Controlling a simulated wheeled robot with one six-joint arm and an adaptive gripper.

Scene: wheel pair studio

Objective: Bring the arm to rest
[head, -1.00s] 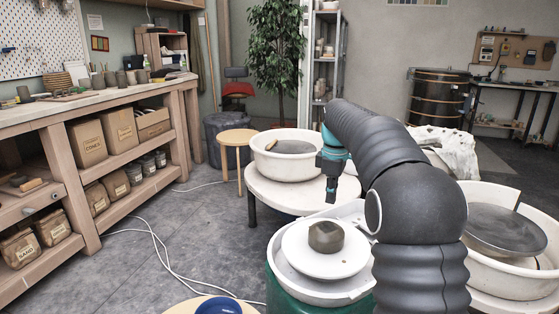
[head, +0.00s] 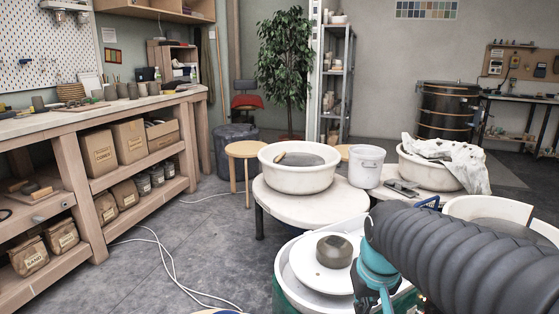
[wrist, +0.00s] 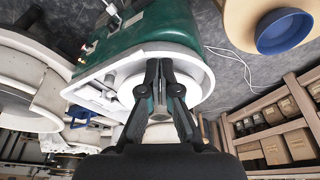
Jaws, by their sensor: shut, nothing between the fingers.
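My arm comes in from the right of the head view, bent low over the near potter's wheel. My gripper (head: 386,300) hangs down at the front right of that wheel, partly cut off by the bottom edge. In the wrist view my gripper (wrist: 159,85) has its two black fingers together with nothing held. The near wheel has a white pan and a pale disc (head: 309,272) with a grey-brown clay lump (head: 334,250) on it. The wheel's green body shows in the wrist view (wrist: 165,28). The fingers hide part of the disc there.
Another wheel basin (head: 490,210) lies behind my arm. A workbench (head: 100,115) runs along the left. A blue bowl (wrist: 285,32) shows in the wrist view. Grey floor (head: 205,235) is open at left, with white cables.

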